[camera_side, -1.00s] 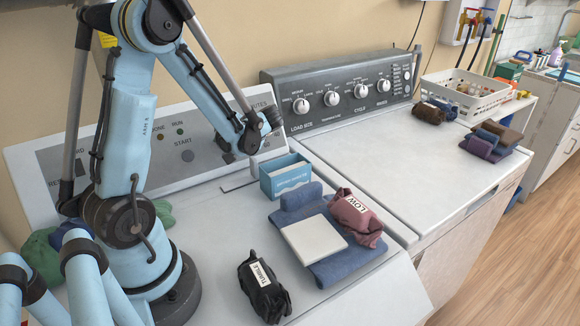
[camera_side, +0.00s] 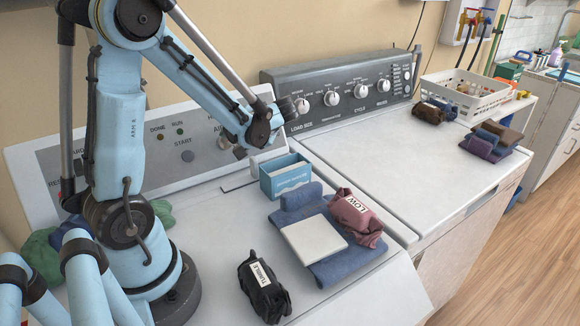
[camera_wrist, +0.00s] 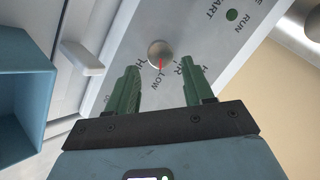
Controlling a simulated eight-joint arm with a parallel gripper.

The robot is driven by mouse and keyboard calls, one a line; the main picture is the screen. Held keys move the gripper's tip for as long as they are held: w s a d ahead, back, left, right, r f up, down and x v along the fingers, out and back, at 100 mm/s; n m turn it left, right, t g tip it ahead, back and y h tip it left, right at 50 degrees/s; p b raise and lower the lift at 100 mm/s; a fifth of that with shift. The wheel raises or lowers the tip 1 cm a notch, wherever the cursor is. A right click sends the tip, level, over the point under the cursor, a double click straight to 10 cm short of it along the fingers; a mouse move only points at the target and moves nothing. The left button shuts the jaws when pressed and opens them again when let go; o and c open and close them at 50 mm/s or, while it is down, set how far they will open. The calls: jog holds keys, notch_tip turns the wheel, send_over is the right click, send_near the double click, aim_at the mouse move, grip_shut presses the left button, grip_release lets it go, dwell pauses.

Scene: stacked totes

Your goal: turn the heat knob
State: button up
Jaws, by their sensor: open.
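The heat knob (camera_wrist: 159,54) is a small round metallic knob on the light grey panel (camera_wrist: 225,62). In the wrist view its red mark points toward the printed word LOW. Other lettering beside it is partly covered by my fingers. My gripper (camera_wrist: 159,67) is open, with its two green fingers spread on either side of the knob's line. The knob shows just beyond the fingertips, and I see no contact. In the side view a knob (camera_side: 225,143) shows on the panel, close to my arm's end, which hides part of the lettering.
A blue box (camera_side: 286,176) stands below the panel and also shows at the wrist view's left (camera_wrist: 22,85). Folded blue cloth with a white square (camera_side: 314,240), a maroon LOW bundle (camera_side: 354,215) and a black TUMBLE bundle (camera_side: 263,288) lie on the dryer top.

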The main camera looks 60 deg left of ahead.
jog(key=v, duration=0.7)
jog(key=shift+d, duration=0.1)
jog(key=d+m+t+h, duration=0.9)
jog(key=d+t+h, duration=0.1)
jog(key=d, duration=0.8)
jog(key=shift+s+m, duration=0.25)
jog(key=shift+m, duration=0.15)
jog(key=shift+o, duration=0.3)
jog(key=shift+f, duration=0.1)
